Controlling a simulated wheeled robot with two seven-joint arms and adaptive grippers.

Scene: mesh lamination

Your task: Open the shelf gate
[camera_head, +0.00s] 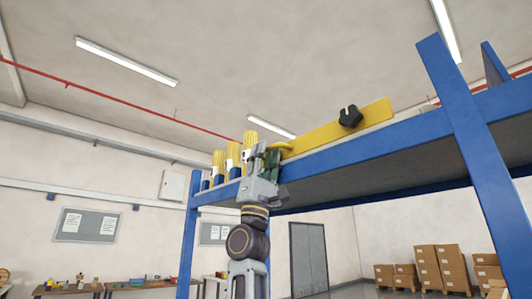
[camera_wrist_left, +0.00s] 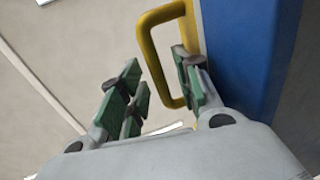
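The shelf gate (camera_head: 335,127) is a long yellow bar along the front edge of the blue shelf, with a black knob (camera_head: 349,117) near its right end. Its yellow handle (camera_head: 285,151) is at the left end, partly hidden by my left gripper. In the left wrist view the handle (camera_wrist_left: 152,62) is a yellow loop beside a blue shelf beam. My left gripper (camera_head: 265,158) is raised at the shelf edge. Its green-padded fingers (camera_wrist_left: 155,80) are apart, with the right finger overlapping the loop. I cannot tell whether it touches. My right gripper is out of view.
Several yellow-topped cylinders (camera_head: 233,156) stand on the shelf just left of my gripper. A blue upright post (camera_head: 475,150) rises at the right, and another (camera_head: 188,240) stands at the left. Cardboard boxes (camera_head: 440,265) are stacked far back right.

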